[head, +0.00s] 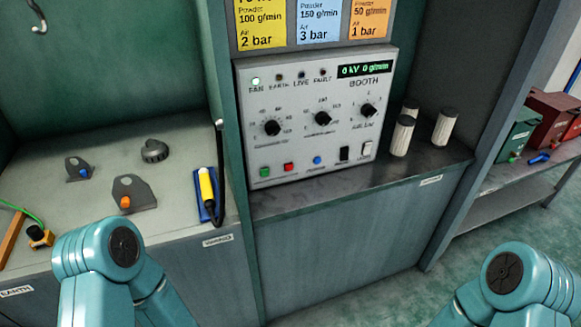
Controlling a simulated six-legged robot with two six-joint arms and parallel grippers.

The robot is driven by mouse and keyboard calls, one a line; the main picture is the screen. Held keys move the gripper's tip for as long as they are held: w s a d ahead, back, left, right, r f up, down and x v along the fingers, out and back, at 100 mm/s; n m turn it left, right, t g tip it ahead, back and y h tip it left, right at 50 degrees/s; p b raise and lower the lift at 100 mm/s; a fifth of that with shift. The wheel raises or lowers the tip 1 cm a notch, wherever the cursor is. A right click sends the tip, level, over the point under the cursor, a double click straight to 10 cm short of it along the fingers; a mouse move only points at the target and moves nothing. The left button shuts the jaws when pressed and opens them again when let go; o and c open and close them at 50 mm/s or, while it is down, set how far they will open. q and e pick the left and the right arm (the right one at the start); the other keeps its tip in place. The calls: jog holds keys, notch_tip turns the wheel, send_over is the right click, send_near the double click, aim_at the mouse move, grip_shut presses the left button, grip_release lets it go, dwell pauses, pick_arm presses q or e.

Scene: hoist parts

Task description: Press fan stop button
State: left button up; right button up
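The grey booth control panel (335,145) stands upright on the middle counter. A red button (288,167) sits low on its left side, just right of a green button (265,171); the small print under them is too blurred to read. A blue button (317,160) is further right. The display (365,69) appears to read 0 kV 0 g/min. My two teal arms show at the bottom left and bottom right, well short of the panel. Both grippers are out of view.
Three dials run across the panel, with a black and a white switch below right. A yellow-handled tool (207,190) in a blue holder and grey brackets (133,193) are on the left counter. The panel's front is unobstructed.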

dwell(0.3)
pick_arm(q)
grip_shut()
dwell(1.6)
